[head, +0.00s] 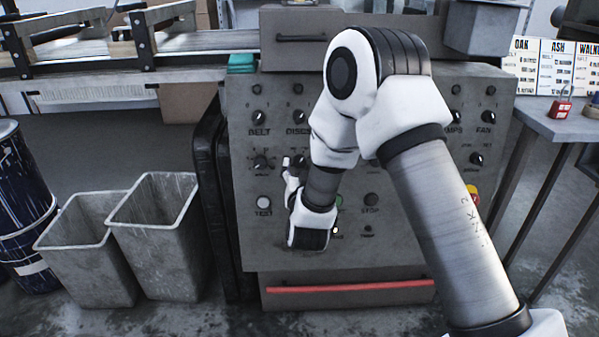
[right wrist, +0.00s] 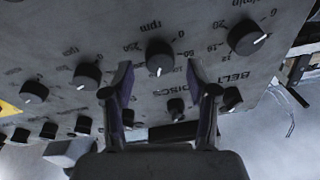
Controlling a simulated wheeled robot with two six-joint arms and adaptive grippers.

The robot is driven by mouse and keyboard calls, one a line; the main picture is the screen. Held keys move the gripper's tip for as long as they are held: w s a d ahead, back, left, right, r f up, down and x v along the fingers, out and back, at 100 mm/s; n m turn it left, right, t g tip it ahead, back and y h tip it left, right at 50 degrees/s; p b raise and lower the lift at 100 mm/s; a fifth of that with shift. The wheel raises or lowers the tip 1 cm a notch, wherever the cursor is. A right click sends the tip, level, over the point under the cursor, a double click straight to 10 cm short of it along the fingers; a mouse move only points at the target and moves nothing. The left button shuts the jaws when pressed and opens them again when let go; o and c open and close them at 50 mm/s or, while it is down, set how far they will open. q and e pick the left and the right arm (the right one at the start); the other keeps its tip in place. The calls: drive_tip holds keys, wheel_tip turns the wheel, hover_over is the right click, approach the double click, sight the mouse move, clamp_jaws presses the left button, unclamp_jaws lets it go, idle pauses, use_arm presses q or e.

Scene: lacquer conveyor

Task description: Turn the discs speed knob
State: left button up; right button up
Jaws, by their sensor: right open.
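The discs speed knob (right wrist: 159,57) is a round black knob with a white pointer line and an rpm scale on the grey panel. In the right wrist view, which shows the panel upside down, it lies centred just beyond my right gripper's fingertips (right wrist: 160,78). The fingers are apart with nothing between them. Whether they touch the knob I cannot tell. In the head view my right gripper (head: 289,168) is at the panel below the DISCS label, and it partly hides that knob (head: 301,161). My left gripper is in neither view.
The belt speed knob (right wrist: 247,37) and another dial (right wrist: 87,76) flank the knob. Small DISCS (right wrist: 176,105) and BELT (right wrist: 232,97) switches sit close by. My right arm hides the panel's middle. Grey bins (head: 155,235) stand left of the panel; a side table (head: 548,122) stands right.

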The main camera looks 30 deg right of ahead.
drive_tip(key=shift+w+d, duration=0.35)
drive_tip(key=shift+w, duration=0.2)
clamp_jaws()
